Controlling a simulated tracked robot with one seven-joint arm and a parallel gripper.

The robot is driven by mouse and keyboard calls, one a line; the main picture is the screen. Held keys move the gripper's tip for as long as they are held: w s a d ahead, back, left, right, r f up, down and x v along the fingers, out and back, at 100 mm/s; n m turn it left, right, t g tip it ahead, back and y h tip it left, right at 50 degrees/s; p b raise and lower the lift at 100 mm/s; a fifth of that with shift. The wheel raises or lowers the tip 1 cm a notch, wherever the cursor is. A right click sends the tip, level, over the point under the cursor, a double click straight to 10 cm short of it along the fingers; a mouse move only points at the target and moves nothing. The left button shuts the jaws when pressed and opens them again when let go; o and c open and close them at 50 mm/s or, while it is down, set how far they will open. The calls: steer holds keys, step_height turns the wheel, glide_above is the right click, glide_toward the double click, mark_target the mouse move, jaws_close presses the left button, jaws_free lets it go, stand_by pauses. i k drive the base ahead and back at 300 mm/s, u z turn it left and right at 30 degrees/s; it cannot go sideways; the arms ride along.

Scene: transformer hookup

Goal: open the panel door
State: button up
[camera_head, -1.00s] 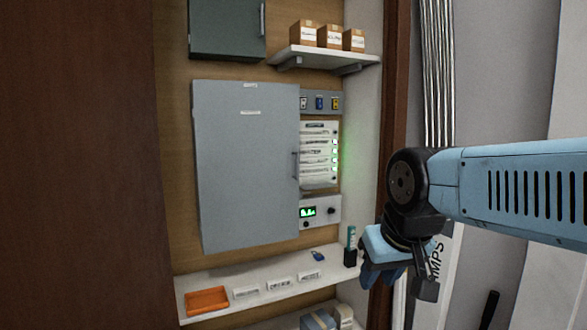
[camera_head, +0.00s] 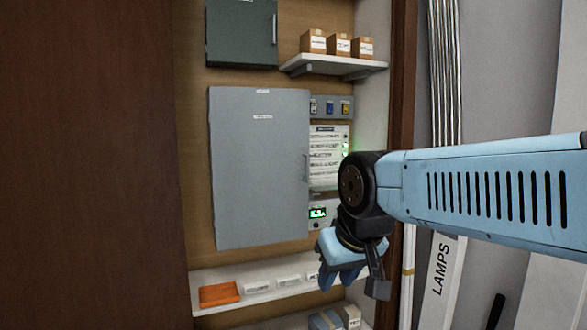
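The panel door (camera_head: 258,175) is a large grey sheet with small labels near its top, on the wooden back wall. It looks closed or nearly so; I cannot tell exactly. Its dark vertical handle (camera_head: 306,167) is on the right edge. My gripper (camera_head: 352,280) hangs from my blue arm, right of and below the handle, apart from the door. Its fingers are seen from behind and partly hidden, so I cannot tell their opening.
A white shelf (camera_head: 262,293) under the door holds an orange tray (camera_head: 219,294) and small labelled holders. A switch strip (camera_head: 331,107) and a lit display (camera_head: 317,213) are right of the door. A dark green cabinet (camera_head: 240,35) and a shelf with boxes (camera_head: 333,66) are above.

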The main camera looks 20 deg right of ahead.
mark_target(259, 137)
steer(key=u, duration=0.05)
steer(key=i, duration=1)
steer(key=z, duration=0.05)
